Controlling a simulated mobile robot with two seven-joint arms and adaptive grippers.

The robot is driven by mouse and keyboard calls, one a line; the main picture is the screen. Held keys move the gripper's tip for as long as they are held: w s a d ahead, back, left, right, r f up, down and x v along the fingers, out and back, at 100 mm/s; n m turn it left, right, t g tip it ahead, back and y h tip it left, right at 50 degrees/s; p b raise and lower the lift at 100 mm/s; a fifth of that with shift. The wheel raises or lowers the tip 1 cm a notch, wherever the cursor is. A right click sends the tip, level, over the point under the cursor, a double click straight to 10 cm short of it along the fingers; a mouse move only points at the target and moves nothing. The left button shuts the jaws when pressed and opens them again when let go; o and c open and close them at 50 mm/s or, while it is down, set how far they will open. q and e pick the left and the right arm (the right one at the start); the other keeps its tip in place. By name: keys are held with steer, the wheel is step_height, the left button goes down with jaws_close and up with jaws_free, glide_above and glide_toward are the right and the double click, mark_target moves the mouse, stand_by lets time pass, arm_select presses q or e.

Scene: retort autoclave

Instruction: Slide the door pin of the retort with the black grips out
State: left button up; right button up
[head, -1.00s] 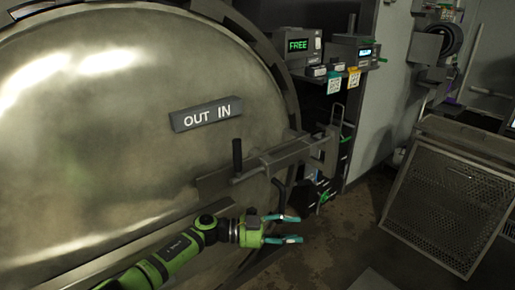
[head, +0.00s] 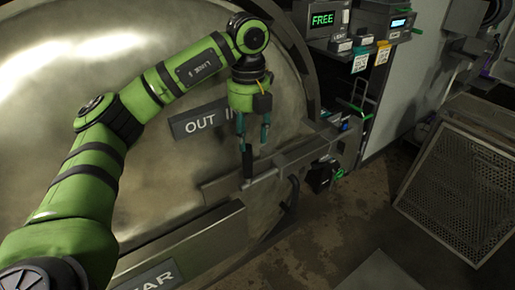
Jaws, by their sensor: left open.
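The retort's large round metal door (head: 60,110) fills the left and middle of the head view. A grey door pin (head: 300,156) lies across its right edge, with an upright black grip (head: 247,165) at its left end. My left gripper (head: 254,143) points down from above, its teal fingers open. The fingertips are close around or just above the top of the black grip; I cannot tell whether they touch it. The OUT IN sign (head: 198,121) is partly hidden behind this gripper. My right gripper is not in view.
A second grey bar (head: 195,245) with a partly cut-off sign (head: 152,277) lies at the lower left. A display reading FREE (head: 322,19) is at the top. A mesh panel (head: 465,185) leans at the right. The floor between is mostly clear.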

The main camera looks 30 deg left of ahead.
mark_target(247, 158)
arm_select(q)
steer(key=f, duration=0.1)
steer(key=s+f+p, duration=0.1)
steer(key=shift+a+f+p, duration=0.1)
steer(key=shift+f+p, duration=0.2)
steer(key=shift+f, duration=0.05)
step_height(247, 158, down, 3)
steer(key=shift+f+p, duration=0.1)
steer(key=shift+p, duration=0.4)
steer(key=shift+w+f, duration=0.1)
steer(key=shift+f, duration=0.25)
steer(key=c, duration=0.6)
jaws_close()
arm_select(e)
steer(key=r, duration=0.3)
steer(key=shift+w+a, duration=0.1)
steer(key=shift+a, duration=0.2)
